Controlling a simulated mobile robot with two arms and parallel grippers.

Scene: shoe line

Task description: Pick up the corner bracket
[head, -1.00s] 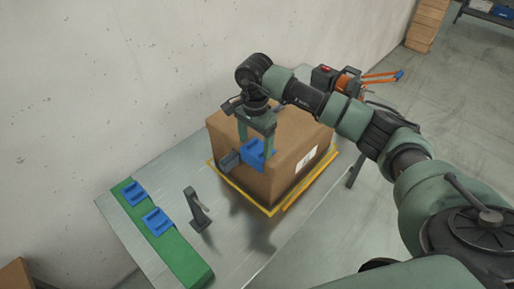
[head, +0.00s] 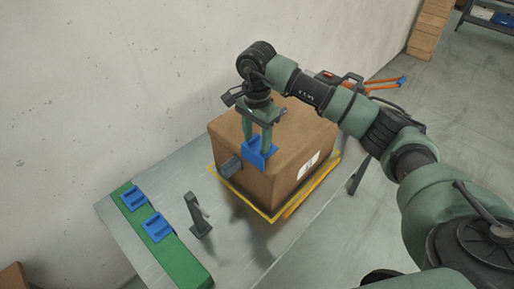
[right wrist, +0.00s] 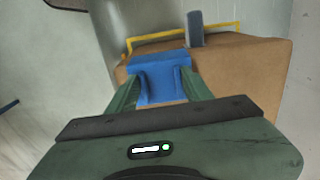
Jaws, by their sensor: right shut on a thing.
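A blue corner bracket (head: 259,158) sits at the near top corner of a brown cardboard box (head: 290,160). My right gripper (head: 260,147) reaches down from above and is shut on the bracket, with a finger on each side of it. In the right wrist view the bracket (right wrist: 160,76) shows between the two green fingers (right wrist: 160,95). I cannot tell whether it still touches the box. Two more blue brackets, one farther back (head: 133,198) and one nearer (head: 158,226), lie on a green strip. My left gripper is not in view.
The box stands on a yellow-edged base (head: 222,183) on a metal table (head: 150,262). A dark upright stand (head: 197,214) is between box and green strip (head: 184,259). A wall is behind.

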